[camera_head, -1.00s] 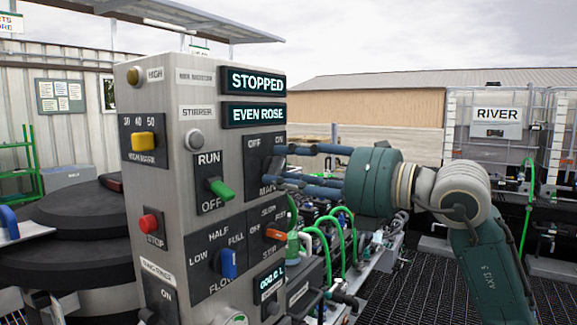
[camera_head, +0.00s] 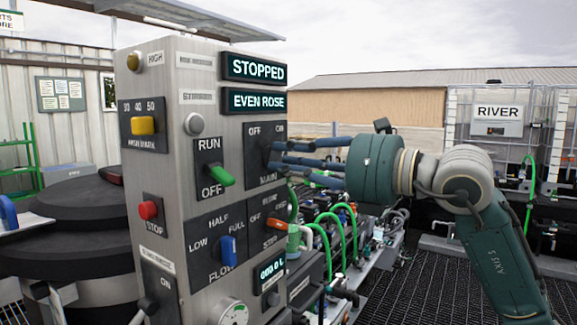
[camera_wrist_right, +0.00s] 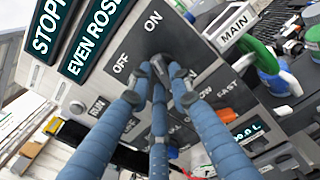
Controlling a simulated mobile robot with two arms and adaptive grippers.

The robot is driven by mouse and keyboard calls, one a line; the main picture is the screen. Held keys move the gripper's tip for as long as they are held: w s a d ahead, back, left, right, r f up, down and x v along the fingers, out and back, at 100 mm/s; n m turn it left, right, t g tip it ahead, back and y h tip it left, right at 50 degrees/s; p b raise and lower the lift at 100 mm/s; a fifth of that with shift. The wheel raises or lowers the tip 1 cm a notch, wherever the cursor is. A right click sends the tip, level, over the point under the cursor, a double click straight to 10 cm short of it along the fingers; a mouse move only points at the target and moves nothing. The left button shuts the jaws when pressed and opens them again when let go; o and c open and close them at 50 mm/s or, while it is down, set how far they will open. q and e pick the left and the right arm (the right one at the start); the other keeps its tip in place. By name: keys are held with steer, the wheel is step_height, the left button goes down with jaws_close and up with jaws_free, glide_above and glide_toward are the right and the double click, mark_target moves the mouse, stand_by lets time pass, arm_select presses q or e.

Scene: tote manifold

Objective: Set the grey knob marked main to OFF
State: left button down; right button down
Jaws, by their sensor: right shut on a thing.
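The main knob, dark grey, sits on a dark plate (camera_head: 257,130) marked OFF at upper left, ON at upper right and MAIN below, on the metal panel's right side. My right gripper (camera_head: 277,158) reaches it from the right with its blue fingers at the plate. In the right wrist view the fingertips (camera_wrist_right: 163,82) are closed around the knob (camera_wrist_right: 158,64), below the OFF and ON labels. The fingers hide much of the knob, so I cannot tell which way it points. My left gripper does not show.
On the same panel are a green RUN/OFF switch (camera_head: 220,175), a blue flow knob (camera_head: 228,249), an orange knob (camera_head: 276,223) and a red stop button (camera_head: 148,210). Displays read STOPPED (camera_head: 253,69) and EVEN ROSE (camera_head: 253,101). Green hoses (camera_head: 345,225) run behind, below my right arm.

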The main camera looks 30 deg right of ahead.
steer(key=n+b, duration=0.1)
steer(key=n, duration=0.1)
steer(key=shift+f+n, duration=0.15)
steer(key=shift+n, duration=0.25)
steer(key=n+b, duration=0.1)
steer(key=n, duration=0.1)
steer(key=shift+n, duration=0.4)
steer(key=n+b, duration=0.1)
steer(key=n, duration=0.4)
steer(key=shift+n, duration=0.4)
steer(key=c, duration=1.6)
jaws_free()
steer(key=shift+o, duration=0.2)
steer(key=shift+f, duration=0.1)
steer(key=shift+s+d, duration=0.1)
